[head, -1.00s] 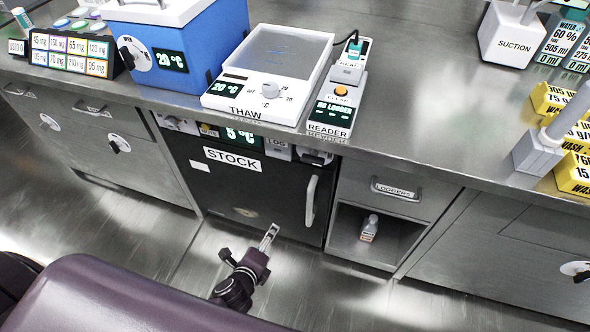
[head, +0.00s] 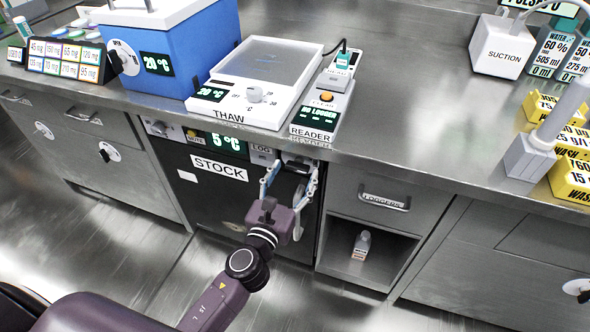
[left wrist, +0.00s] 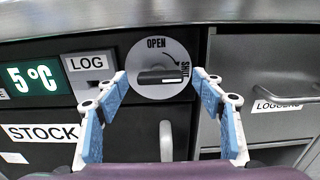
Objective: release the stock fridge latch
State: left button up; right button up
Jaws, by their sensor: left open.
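The stock fridge (head: 220,195) is a dark door under the counter with a STOCK label and a 5 °C display. Its latch (left wrist: 162,77) is a round pale plate with a black bar handle, marked OPEN at top and SHUT at right. The bar lies level, its right end by SHUT. In the head view the latch is partly hidden by my left gripper (head: 290,174). That gripper is open and empty in front of the latch, its blue-grey fingers on either side of the bar in the left wrist view. Contact cannot be told. My right gripper is not in view.
The fridge's pale vertical door handle (left wrist: 166,141) is below the latch. The LOG slot (left wrist: 91,62) is left of it. The counter edge overhangs above. A loggers drawer (head: 385,201) and an open cubby with a small bottle (head: 361,245) are to the right.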

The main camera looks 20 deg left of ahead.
pick_arm(q)
jog(key=shift+w, duration=0.55)
jog(key=shift+c, duration=0.2)
jog(key=c, duration=1.1)
